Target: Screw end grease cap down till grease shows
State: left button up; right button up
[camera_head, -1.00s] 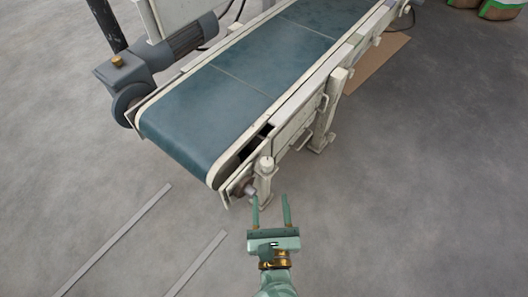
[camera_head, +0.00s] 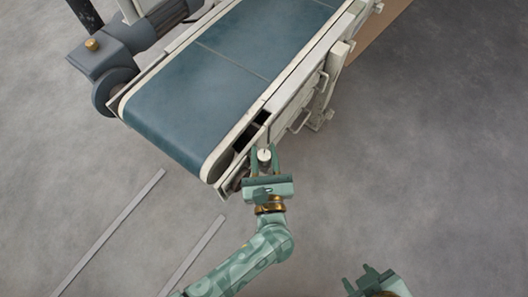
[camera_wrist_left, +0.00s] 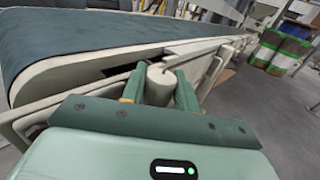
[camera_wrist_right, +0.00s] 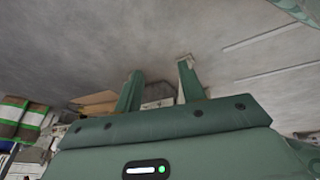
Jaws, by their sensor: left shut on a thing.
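The grease cap, as I take it, is a cream round cylinder (camera_head: 264,155) at the near right corner of the conveyor. It also shows in the left wrist view (camera_wrist_left: 160,84), upright between the fingers. My left gripper (camera_head: 264,149) is shut on it, one finger on each side; its palm hides the lower part. No grease can be made out on the cap. My right gripper (camera_head: 356,277) is at the bottom right of the head view, well away from the cap. In the right wrist view its fingers (camera_wrist_right: 159,80) are apart with nothing between them.
The conveyor's dark blue belt (camera_head: 210,100) runs up and right from the cap. Its cream side frame (camera_head: 290,92) has handles and a leg. A grey motor (camera_head: 118,55) stands at the upper left. The floor on the right (camera_head: 430,170) is clear.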

pick_arm(q)
jog(key=m+h, duration=0.2)
jog(key=shift+a+r+h+p, duration=0.15)
jog(key=shift+h+p, duration=0.2)
jog(key=shift+h, duration=0.05)
jog(key=m+h, duration=0.2)
jog(key=h, duration=0.2)
jog(key=shift+m+g, duration=0.3)
jog(key=shift+g, duration=0.1)
jog(key=o, duration=0.9)
jog(key=shift+o, duration=0.2)
